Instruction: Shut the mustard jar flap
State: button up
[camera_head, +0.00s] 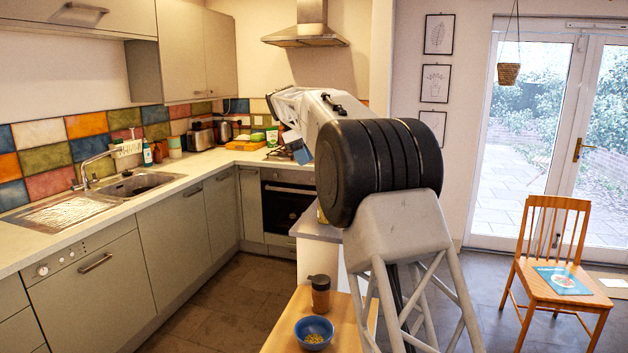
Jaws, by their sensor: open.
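A small brown jar (320,298) with a dark top stands upright on a wooden surface at the bottom centre. Its dark top juts out to the left; I cannot tell whether this is a raised flap. A mustard-yellow patch (322,214) shows at the edge of the grey worktop, mostly hidden behind my arm, and I cannot tell what it is. My arm reaches up and away to the left over that worktop. My gripper cannot be made out; my arm hides the space beyond it.
A blue bowl (314,332) with yellowish contents stands beside the brown jar on the wooden surface (281,337). The grey worktop (312,231) lies behind it. Counters with a sink (137,184) run along the left. A wooden chair (556,254) stands at the right.

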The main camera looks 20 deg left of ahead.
jog(key=x, duration=0.7)
jog(key=shift+f, duration=0.3)
jog(key=shift+d, duration=0.15)
grip_shut()
